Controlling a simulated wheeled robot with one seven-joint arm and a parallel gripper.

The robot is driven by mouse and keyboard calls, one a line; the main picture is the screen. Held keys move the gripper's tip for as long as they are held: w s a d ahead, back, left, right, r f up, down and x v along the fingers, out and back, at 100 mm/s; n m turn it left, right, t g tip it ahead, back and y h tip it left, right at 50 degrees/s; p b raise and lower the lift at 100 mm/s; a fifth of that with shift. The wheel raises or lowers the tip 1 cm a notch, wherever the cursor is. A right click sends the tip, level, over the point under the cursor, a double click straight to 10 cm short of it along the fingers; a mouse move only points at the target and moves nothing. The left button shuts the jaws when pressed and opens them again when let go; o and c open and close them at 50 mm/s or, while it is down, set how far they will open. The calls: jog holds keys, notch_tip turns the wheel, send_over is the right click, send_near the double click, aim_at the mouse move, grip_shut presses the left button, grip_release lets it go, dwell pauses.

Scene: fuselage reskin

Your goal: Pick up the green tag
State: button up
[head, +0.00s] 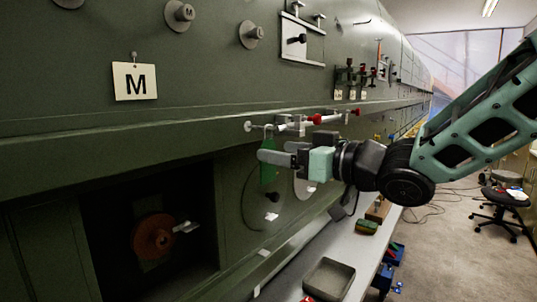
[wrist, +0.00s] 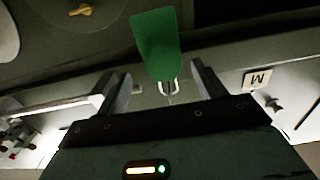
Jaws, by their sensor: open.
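The green tag (head: 268,172) hangs from a small hook or ring on the fuselage side in the head view, partly covered by my gripper. In the wrist view the green tag (wrist: 157,43) fills the upper middle, with a pale wire loop (wrist: 169,87) at its end. My gripper (head: 268,156) is open, its fingers pointing left at the tag. In the wrist view the gripper (wrist: 163,80) has one finger on each side of the loop, with a gap on both sides. The tag's body lies just beyond the fingertips.
A white rod with red clamps (head: 315,121) runs along the ledge just above my gripper. A card marked M (head: 134,81) hangs at left. A dark recess with an orange disc (head: 154,237) lies below. A bench with a grey tray (head: 329,279) stands below right.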

jog(key=p+x, duration=0.2)
jog(key=x, duration=0.3)
jog(key=shift+s+a+f+p, duration=0.1)
jog(key=shift+a+f+p, duration=0.05)
jog(key=shift+a+p, duration=0.2)
jog(key=c, duration=1.1)
